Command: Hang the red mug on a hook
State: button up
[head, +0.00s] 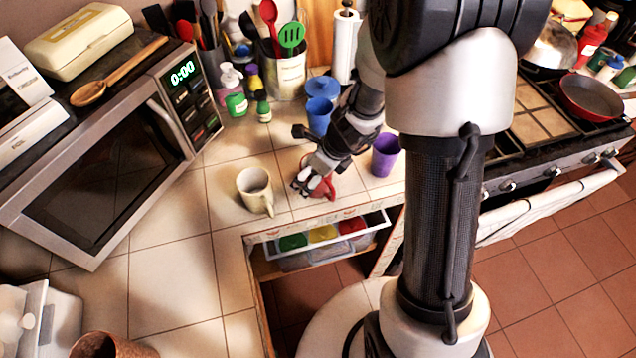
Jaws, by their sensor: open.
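The red mug (329,190) stands at the counter's front edge, above the open drawer. It is mostly hidden by my gripper (314,180), so only parts of its red body show. My gripper reaches down from the back right with its fingers open at the mug. I cannot tell whether a finger is inside the mug or touching it. No hook can be made out in this view.
A cream mug (255,190) stands left of my gripper. A purple cup (385,155) is close on the right, and a blue cup (319,115) is behind. An open drawer (318,243) juts out below. The microwave (110,150) stands left, the stove (545,120) right.

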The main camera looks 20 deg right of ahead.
jog(key=shift+r, duration=0.1)
jog(key=c, duration=1.4)
jog(key=shift+r, duration=0.1)
jog(key=shift+c, duration=0.2)
notch_tip(320, 180, up, 20)
jog(key=p, duration=1.3)
